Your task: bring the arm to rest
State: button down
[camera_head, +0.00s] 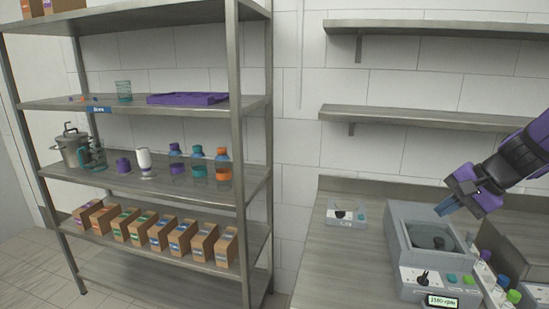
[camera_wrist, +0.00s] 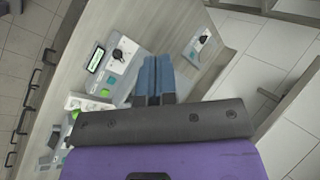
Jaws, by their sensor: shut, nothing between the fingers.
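My arm comes in from the right in the head view, purple and dark grey. My gripper (camera_head: 446,206) hangs in the air just above the grey machine (camera_head: 415,262) on the counter. Its blue fingers are together with nothing between them. In the wrist view the two blue fingers of my gripper (camera_wrist: 155,75) lie side by side. They hide part of the machine there.
The grey counter (camera_head: 335,262) holds a small switch box (camera_head: 346,214) at the back left and several coloured-capped items (camera_head: 507,285) at the right. Two wall shelves (camera_head: 430,117) hang above. A metal rack (camera_head: 237,150) with bottles and boxes stands left.

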jog(key=s+a+r+n+h, duration=0.2)
jog(key=s+r+n, duration=0.3)
jog(key=s, duration=0.4)
jog(key=s+a+r+n+h, duration=0.3)
jog(key=s+a+r+n, duration=0.1)
jog(key=s, duration=0.6)
jog(key=shift+a+r+n+t+h, duration=0.2)
jog(key=shift+r+n+t+h, duration=0.15)
jog(key=shift+n, duration=0.15)
